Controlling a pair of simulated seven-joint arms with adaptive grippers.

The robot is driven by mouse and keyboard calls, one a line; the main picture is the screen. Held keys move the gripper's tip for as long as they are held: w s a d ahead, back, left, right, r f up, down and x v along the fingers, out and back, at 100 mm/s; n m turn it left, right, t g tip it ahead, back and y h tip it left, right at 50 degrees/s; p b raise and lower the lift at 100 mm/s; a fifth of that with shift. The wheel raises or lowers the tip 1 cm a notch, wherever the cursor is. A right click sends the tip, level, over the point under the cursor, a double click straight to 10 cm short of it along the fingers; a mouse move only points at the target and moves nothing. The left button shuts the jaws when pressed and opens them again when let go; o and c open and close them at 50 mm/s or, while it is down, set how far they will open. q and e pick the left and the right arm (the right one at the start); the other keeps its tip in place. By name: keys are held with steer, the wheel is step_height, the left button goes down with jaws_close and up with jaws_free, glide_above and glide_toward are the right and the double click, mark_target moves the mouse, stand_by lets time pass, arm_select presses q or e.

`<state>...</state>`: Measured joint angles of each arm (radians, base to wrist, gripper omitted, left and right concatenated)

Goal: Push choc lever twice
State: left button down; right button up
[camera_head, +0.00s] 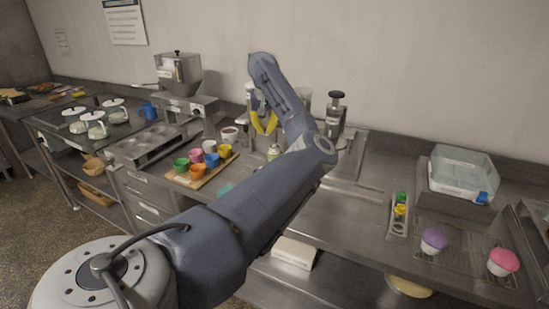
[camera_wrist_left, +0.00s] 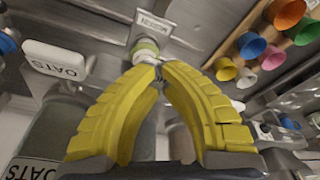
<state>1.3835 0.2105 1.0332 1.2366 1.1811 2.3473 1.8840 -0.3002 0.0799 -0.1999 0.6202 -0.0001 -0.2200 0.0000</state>
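My left gripper (camera_head: 264,130), with yellow fingers, hangs in front of the row of dispensers at the back of the counter. In the left wrist view its fingertips (camera_wrist_left: 158,66) come together with nothing visible between them. Just beyond the tips is a small white and pale green round-topped item (camera_wrist_left: 146,48); whether they touch it I cannot tell. It also shows below the gripper in the head view (camera_head: 274,152). No lever marked choc can be made out; my arm hides part of the dispenser row. My right gripper is in neither view.
A board (camera_head: 202,176) of coloured cups lies left of my arm. A dark-topped dispenser (camera_head: 336,112) stands to the right. Labels reading OATS (camera_wrist_left: 54,60) show in the wrist view. A clear-lidded box (camera_head: 462,170) and purple (camera_head: 434,240) and pink (camera_head: 503,261) cupcakes are at right.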

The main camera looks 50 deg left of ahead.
arm_select(q)
steer(key=shift+r, duration=0.1)
steer(key=shift+w+a+v, duration=0.1)
steer(key=shift+a+v, duration=0.05)
steer(key=shift+v, duration=0.75)
steer(key=shift+w+a+v, duration=0.1)
steer(key=shift+w+v, duration=0.05)
steer(key=shift+v, duration=0.7)
steer(key=shift+w+a+v, duration=0.1)
steer(key=shift+a+v, duration=0.05)
steer(key=shift+v, duration=0.75)
steer(key=shift+s+d+x, duration=0.1)
steer(key=shift+d+x, duration=0.05)
steer(key=shift+x, duration=0.75)
steer(key=shift+s+d+x, duration=0.1)
steer(key=shift+s+x, duration=0.05)
steer(key=shift+x, duration=0.7)
steer(key=shift+s+d+x, duration=0.1)
steer(key=shift+d+x, duration=0.05)
steer(key=shift+x, duration=0.75)
steer(key=shift+w+a+v, duration=0.1)
steer(key=shift+a+v, duration=0.05)
steer(key=shift+v, duration=0.7)
steer(key=shift+w+a+v, duration=0.1)
steer(key=shift+w+v, duration=0.05)
steer(key=shift+v, duration=0.75)
steer(key=shift+w+a+v, duration=0.1)
steer(key=shift+a+v, duration=0.05)
steer(key=shift+v, duration=0.7)
steer(key=shift+r, duration=0.15)
